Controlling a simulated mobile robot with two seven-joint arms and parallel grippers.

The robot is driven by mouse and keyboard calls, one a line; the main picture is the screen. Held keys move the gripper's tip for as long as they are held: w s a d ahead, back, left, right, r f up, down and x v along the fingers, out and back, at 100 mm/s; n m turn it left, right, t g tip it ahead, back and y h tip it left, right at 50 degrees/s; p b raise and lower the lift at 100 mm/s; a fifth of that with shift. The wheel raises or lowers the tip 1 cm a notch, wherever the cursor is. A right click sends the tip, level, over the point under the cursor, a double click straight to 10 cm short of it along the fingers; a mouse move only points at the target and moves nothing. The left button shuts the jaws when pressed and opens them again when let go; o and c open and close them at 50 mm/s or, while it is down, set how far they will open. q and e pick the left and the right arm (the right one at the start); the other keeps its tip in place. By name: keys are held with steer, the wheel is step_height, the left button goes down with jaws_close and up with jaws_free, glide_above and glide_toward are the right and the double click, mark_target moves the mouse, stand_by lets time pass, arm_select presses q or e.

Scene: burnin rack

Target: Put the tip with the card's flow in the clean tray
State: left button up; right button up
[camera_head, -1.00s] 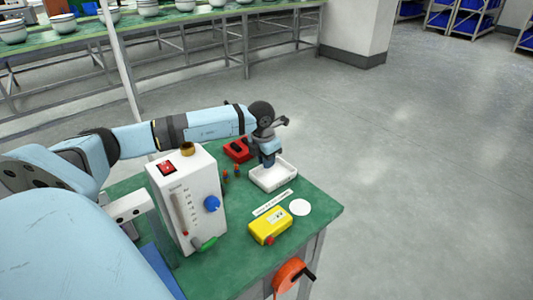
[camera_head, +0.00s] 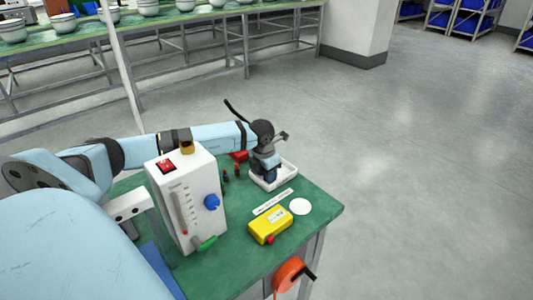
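The white tray (camera_head: 287,177) stands on the green table, with its left part hidden behind my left gripper. My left gripper (camera_head: 268,180) points down at the tray, low over or in it. Its fingertips are too small and dark to read, and I cannot see whether a tip is between them. Two small dark tips with red or orange tops (camera_head: 226,174) stand left of the tray. A white printed card strip (camera_head: 272,202) lies in front of the tray; its text is not legible. My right gripper is not in view.
A white flow-meter box (camera_head: 190,200) with a blue knob stands left. A yellow box (camera_head: 270,225) and a white disc (camera_head: 300,206) lie near the front. An orange reel (camera_head: 289,274) hangs at the table's edge.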

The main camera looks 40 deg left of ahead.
arm_select(q)
step_height(320, 180, up, 12)
steer(key=s, duration=0.1)
steer(key=shift+s+r+p, duration=0.15)
steer(key=shift+s+p, duration=0.05)
steer(key=shift+p, duration=0.2)
stand_by(0.6)
